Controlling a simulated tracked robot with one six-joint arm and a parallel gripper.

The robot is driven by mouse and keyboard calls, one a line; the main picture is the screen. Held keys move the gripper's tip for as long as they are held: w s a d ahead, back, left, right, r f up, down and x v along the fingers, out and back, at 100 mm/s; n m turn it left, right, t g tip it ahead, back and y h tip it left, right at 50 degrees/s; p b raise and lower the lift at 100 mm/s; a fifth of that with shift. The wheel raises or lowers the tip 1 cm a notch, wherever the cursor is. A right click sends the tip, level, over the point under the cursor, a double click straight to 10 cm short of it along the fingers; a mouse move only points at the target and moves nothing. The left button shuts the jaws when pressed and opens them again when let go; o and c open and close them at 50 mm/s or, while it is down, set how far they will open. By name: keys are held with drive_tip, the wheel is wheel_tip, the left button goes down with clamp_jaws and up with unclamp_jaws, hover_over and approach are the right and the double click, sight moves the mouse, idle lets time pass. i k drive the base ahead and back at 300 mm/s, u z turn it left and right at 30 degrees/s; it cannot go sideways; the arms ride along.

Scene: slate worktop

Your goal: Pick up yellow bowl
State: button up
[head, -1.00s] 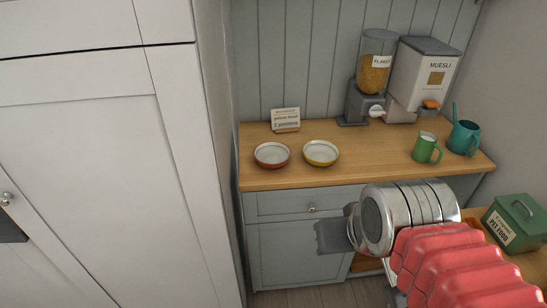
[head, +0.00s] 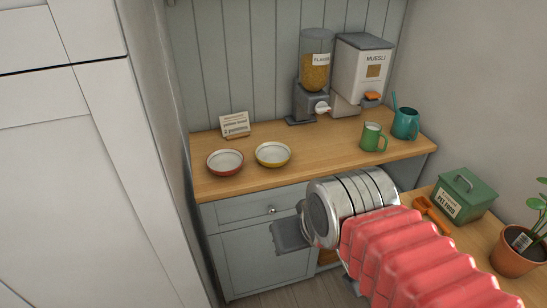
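The yellow bowl (head: 273,155) has a pale inside and stands upright on the wooden worktop (head: 320,148). A red bowl (head: 225,162) of like shape stands just left of it. My gripper (head: 290,236) shows at the end of my arm, in front of the counter's drawer front and apart from both bowls. It looks like a grey block seen from behind and the side, and its fingers cannot be made out.
A small sign (head: 235,125) stands behind the bowls. A flakes dispenser (head: 313,75), muesli dispenser (head: 361,72), green mug (head: 373,137) and teal pitcher (head: 405,123) stand right. A pet food box (head: 465,194) and potted plant (head: 519,248) are on the right-hand counter. A tall white cabinet (head: 85,160) borders the left.

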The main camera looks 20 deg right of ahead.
sight(271, 154)
drive_tip(key=z, duration=1.35)
drive_tip(key=i, duration=0.5)
drive_tip(key=u, duration=1.5)
